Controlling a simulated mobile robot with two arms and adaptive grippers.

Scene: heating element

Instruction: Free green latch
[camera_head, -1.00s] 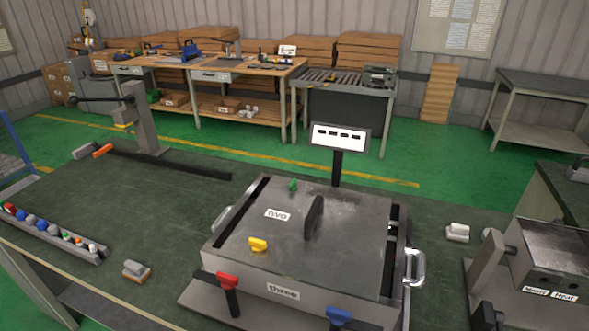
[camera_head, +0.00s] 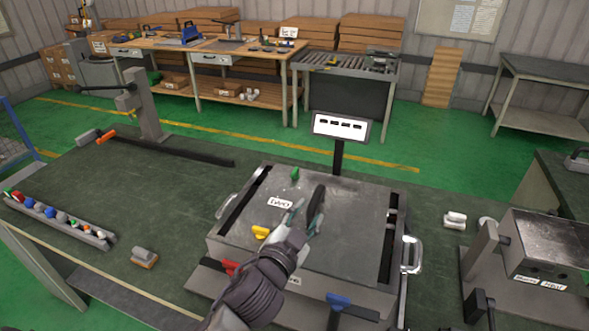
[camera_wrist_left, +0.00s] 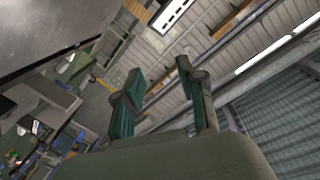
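The small green latch (camera_head: 294,174) stands near the far left edge of the grey metal box's lid (camera_head: 355,225), just beyond the "two" label. My left gripper (camera_head: 305,217) is over the lid, nearer the camera than the green latch and apart from it. Its fingers are spread with nothing between them; in the left wrist view the open fingers (camera_wrist_left: 158,85) point away from the lid, toward the wall and ceiling. The green latch is not visible there. My right gripper is not in view.
A dark upright handle (camera_head: 316,205) stands mid-lid, beside the left fingers. A sign (camera_head: 340,127) stands behind the box. The left tabletop has clear room.

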